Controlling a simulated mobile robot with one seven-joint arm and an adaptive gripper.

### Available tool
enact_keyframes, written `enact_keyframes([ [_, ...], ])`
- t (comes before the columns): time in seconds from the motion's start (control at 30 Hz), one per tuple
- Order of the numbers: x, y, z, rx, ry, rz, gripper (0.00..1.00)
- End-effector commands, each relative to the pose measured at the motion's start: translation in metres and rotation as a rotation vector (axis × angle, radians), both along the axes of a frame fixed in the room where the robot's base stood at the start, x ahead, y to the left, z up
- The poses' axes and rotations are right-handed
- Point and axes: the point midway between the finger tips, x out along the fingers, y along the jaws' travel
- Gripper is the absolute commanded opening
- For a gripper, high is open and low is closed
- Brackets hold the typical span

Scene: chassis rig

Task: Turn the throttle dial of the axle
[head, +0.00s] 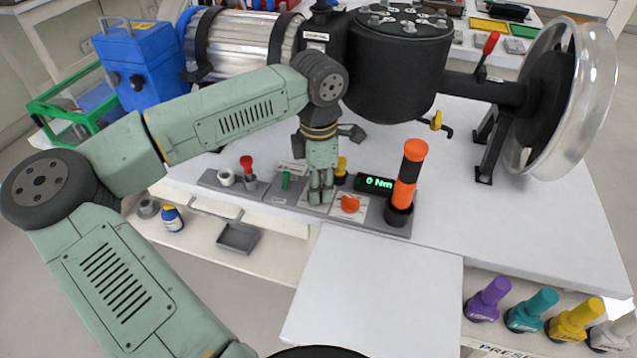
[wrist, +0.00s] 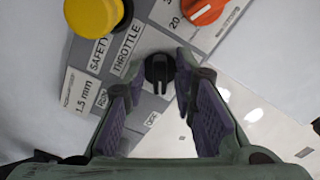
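The throttle dial (wrist: 159,72) is a small black knob with a raised bar, beside a THROTTLE label in the wrist view. My gripper (wrist: 159,88) is open, with one finger to each side of the dial and gaps visible between them. I cannot tell how far the fingertips reach down beside it. In the head view my gripper (head: 321,194) points down over the control panel (head: 372,219) and hides the dial. The axle (head: 400,75), with a black round housing and a clear-rimmed wheel, stands behind the panel.
Close to the dial are an orange knob (head: 350,204) and a yellow button (head: 341,168). The panel also has an orange-black handle (head: 408,175), a display (head: 375,184) reading 0 Nm, a green switch (head: 285,180) and a red-topped lever (head: 247,166). The white table in front is clear.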

Motion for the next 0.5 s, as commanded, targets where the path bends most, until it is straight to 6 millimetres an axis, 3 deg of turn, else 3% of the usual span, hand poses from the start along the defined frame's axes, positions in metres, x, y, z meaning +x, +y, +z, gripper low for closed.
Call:
enact_keyframes([
  [0.33,0.0001,0.0,0.0003,0.0,0.0,0.0,0.0],
  [0.5,0.0001,0.0,0.0004,0.0,0.0,0.0,0.0],
])
